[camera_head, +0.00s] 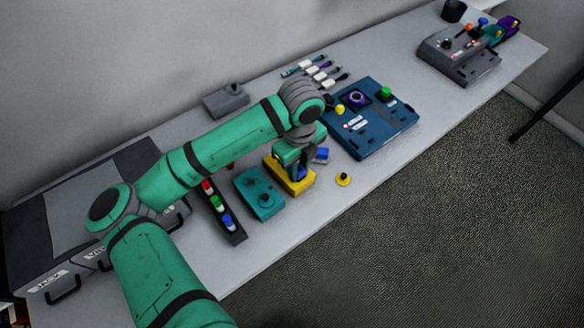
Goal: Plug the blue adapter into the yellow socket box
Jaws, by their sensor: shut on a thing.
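The yellow socket box (306,186) stands on the grey table near its middle, just right of a teal box. My gripper (299,172) points down over the yellow box and is shut on the blue adapter (301,171). The adapter is at the box's top face, mostly covered by the fingers. I cannot tell whether it is seated in the socket or just above it.
The teal box (259,193) and a black tray (236,235) of coloured plugs are on the left. A yellow disc (343,179) lies to the right. A dark blue panel (391,127) and several cables (318,71) are behind. The table's front strip is clear.

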